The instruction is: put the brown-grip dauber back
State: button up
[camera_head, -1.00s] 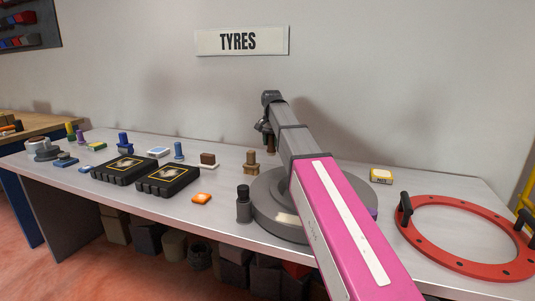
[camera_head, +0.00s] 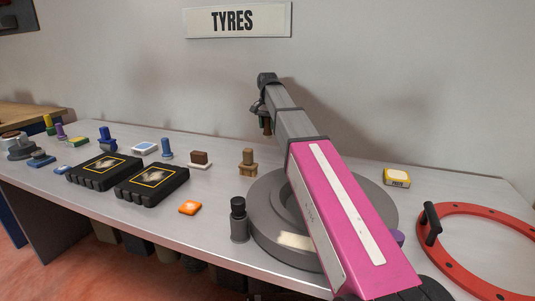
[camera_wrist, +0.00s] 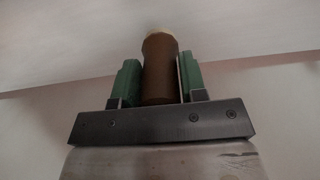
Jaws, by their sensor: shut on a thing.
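The brown-grip dauber (camera_wrist: 160,70) is a brown cylinder with a pale cream end. It stands between the two green fingers of my gripper (camera_wrist: 160,82) in the wrist view, with its cream end pointing away from the palm. My gripper is shut on it. In the head view my gripper (camera_head: 265,124) hangs above the back of the table, close to the wall, and the dauber is too small and hidden there to make out well. A tan wooden piece with an upright peg (camera_head: 248,163) stands below and left of my gripper. I cannot tell which place belongs to the dauber.
A grey round turntable (camera_head: 268,240) and a dark bottle (camera_head: 239,222) stand by my arm. A red ring (camera_head: 462,270) lies right.

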notch_tip(320, 180, down, 9)
dwell(0.5)
jog(key=shift+f, duration=0.25)
jog(key=o, duration=1)
jog(key=shift+r, duration=0.1)
